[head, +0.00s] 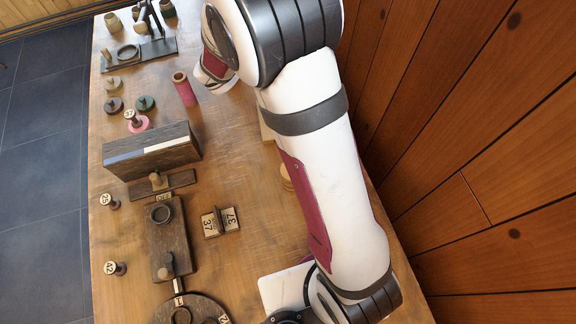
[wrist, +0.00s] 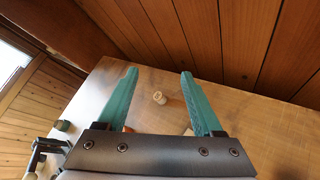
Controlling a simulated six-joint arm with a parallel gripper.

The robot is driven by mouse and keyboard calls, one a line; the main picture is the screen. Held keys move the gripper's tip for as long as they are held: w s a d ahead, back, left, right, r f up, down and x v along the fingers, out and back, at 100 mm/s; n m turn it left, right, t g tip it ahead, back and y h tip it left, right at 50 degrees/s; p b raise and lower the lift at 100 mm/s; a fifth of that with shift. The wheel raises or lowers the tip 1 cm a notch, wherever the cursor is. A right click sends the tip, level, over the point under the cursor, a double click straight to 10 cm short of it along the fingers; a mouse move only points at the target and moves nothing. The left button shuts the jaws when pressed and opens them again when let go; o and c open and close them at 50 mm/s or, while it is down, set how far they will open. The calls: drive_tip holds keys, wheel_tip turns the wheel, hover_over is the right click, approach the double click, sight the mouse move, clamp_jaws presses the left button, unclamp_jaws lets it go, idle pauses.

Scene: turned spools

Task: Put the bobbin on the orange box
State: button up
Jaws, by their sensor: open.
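In the head view my arm hides the gripper, and I cannot pick out this spool there. No clear orange box shows; a small orange-brown patch (wrist: 188,132) peeks over the gripper body in the wrist view, too hidden to identify.
In the head view a dark block (head: 152,152) stands mid-table. A red cylinder (head: 184,90), a spool marked 25 (head: 110,201), another spool (head: 116,268) and a dark wooden board (head: 170,235) lie around it. A wood-panelled wall (head: 480,130) rises at the right.

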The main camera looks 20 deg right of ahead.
drive_tip(key=s+d+r+m+g+y, duration=0.1)
drive_tip(key=s+d+m+g, duration=0.25)
drive_tip(key=s+m, duration=0.6)
drive_tip(key=s+d+r+m+g+y, duration=0.15)
drive_tip(key=s+m+g, duration=0.4)
drive_tip(key=s, duration=0.75)
drive_tip(key=s+a+f+m+y, duration=0.1)
drive_tip(key=s+a+m+y, duration=0.7)
drive_tip(key=s+a+m, duration=0.3)
drive_tip(key=s+a, duration=0.3)
drive_tip(key=shift+a, duration=0.2)
